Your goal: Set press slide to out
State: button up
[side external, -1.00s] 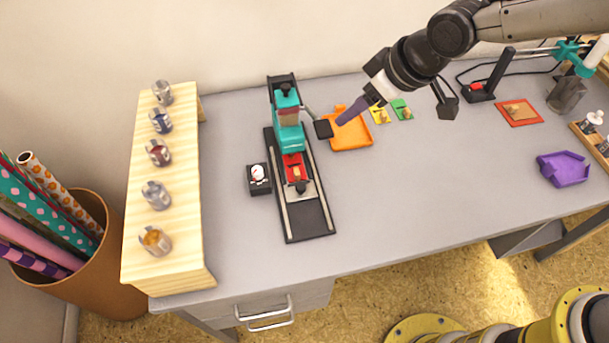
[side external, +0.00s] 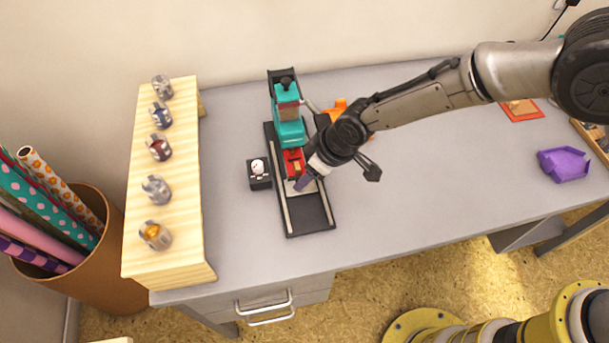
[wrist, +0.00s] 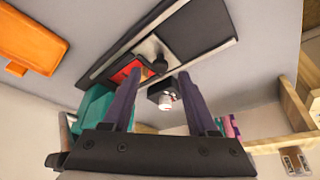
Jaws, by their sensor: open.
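The teal press (side external: 289,125) stands on a long black base with pale rails (side external: 313,213). Its red slide (side external: 292,162) shows just in front of the teal body; the slide also shows in the wrist view (wrist: 124,72). A black knob (wrist: 158,64) at the slide's front end lies between my fingertips in the wrist picture. I cannot tell whether the fingers reach down around it. My gripper (side external: 303,184) has purple fingers, is open and points down at the slide's front end, hiding the knob in the side view. The fingers (wrist: 158,74) show no contact with it.
A small black box with a white top (side external: 259,174) stands close left of the base. An orange tray (wrist: 32,38) lies on the other side. A wooden rack (side external: 160,190) with several metal cups is at the left. A purple tray (side external: 564,164) is far right.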

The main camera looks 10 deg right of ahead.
jog(key=shift+x, duration=1.35)
grip_shut()
dwell(0.5)
